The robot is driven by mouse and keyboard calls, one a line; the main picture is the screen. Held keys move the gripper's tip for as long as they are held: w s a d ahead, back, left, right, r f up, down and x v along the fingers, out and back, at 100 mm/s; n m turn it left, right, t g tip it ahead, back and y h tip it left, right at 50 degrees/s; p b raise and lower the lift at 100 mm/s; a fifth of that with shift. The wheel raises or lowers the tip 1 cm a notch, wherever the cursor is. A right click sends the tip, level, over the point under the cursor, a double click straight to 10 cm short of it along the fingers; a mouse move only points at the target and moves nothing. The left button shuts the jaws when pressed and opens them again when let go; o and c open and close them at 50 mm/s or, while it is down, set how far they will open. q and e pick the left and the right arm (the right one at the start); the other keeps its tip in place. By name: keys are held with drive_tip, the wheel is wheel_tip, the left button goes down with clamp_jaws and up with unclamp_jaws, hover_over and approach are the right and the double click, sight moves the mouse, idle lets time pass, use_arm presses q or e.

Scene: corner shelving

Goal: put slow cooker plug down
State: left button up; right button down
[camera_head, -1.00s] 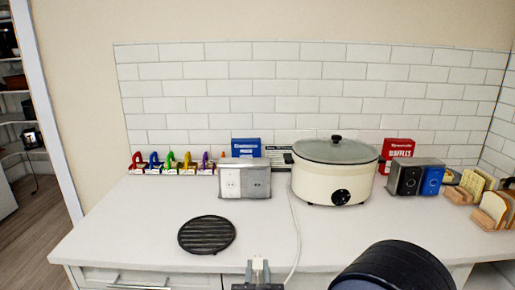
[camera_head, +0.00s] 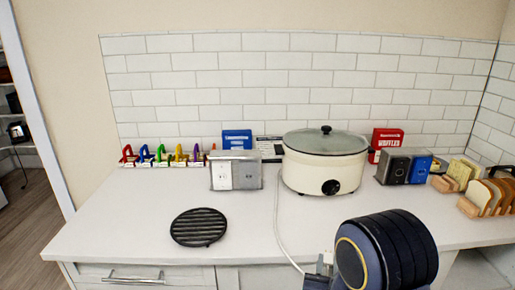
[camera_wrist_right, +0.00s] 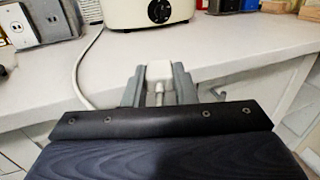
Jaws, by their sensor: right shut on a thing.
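The slow cooker (camera_head: 325,165) is cream with a glass lid and stands on the white counter (camera_head: 120,215) near the backsplash. Its white cord (camera_head: 279,225) runs down the counter towards the front edge. My right gripper (camera_head: 323,267) is at the front edge of the counter, below the cooker in the head view. In the right wrist view, the fingers (camera_wrist_right: 159,85) are shut on the white slow cooker plug (camera_wrist_right: 160,71), with its cord trailing left. Whether the plug touches the counter cannot be told. My left gripper is not in view.
A black round grate (camera_head: 199,227) lies on the left front counter. A metal outlet box (camera_head: 236,170) stands left of the cooker. To the right are another box (camera_head: 393,166) and bread slices in a wooden rack (camera_head: 490,196). The counter's middle front is clear.

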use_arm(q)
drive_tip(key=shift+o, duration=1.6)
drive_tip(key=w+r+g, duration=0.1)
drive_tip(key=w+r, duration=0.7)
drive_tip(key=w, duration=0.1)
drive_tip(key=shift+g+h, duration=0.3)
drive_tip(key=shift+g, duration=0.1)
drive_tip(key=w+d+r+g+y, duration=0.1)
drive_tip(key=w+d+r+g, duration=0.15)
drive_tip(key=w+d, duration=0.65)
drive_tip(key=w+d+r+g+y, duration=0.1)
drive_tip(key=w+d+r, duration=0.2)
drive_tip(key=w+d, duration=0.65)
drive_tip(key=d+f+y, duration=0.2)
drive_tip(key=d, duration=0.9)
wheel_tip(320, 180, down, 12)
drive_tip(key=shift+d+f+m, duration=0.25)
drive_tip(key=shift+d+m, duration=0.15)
use_arm(e)
drive_tip(key=s+a+r+n+y, duration=0.1)
drive_tip(key=s+a+n+y, duration=0.1)
drive_tip(key=a, duration=0.3)
drive_tip(key=s+a+r+n+y, duration=0.1)
drive_tip(key=s+a+n+y, duration=0.1)
drive_tip(key=a+y, duration=0.3)
drive_tip(key=shift+a+n+t, duration=0.3)
drive_tip(key=shift+a+t, duration=0.1)
drive_tip(key=shift+a, duration=0.1)
